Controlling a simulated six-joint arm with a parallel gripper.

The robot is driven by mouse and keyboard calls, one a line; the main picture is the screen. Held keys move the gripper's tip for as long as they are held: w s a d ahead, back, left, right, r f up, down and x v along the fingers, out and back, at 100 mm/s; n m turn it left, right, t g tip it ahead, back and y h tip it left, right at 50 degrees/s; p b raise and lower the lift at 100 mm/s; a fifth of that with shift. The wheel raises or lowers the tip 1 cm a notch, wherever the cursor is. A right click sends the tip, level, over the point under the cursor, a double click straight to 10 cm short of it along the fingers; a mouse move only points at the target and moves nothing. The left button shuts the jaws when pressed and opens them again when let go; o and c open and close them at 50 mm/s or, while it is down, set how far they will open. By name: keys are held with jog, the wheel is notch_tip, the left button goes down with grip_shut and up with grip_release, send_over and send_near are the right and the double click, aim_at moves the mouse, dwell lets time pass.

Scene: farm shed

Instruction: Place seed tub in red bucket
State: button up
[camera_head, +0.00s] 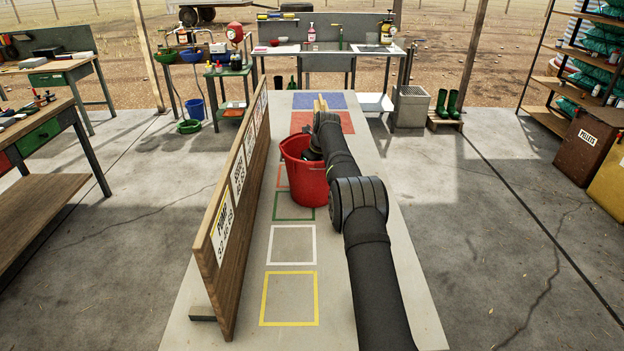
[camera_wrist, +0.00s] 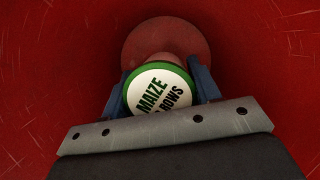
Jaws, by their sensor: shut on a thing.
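The red bucket (camera_head: 305,180) stands upright on the long table, on the outlined squares beside the wooden board. My gripper reaches into the bucket's opening from the right, and its tips are hidden by the bucket wall in the head view. In the wrist view my gripper (camera_wrist: 161,88) is shut on the seed tub (camera_wrist: 158,92), with one blue finger on each side. The tub has a white lid with a green rim, lettered "MAIZE" and "ROWS". Red bucket walls surround it, and a round red area shows beyond it. I cannot tell whether the tub touches the bucket's bottom.
A wooden board (camera_head: 236,200) with signs stands along the table's left side. Yellow (camera_head: 290,323) and white outlined squares at the near end are empty. Blue and red patches lie at the far end, with a small yellowish item (camera_head: 321,103) there.

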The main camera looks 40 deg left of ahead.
jog(key=shift+f, duration=1.75)
jog(key=shift+f, duration=0.15)
jog(key=o, duration=1.1)
jog(key=shift+c, duration=0.2)
jog(key=v, duration=1.2)
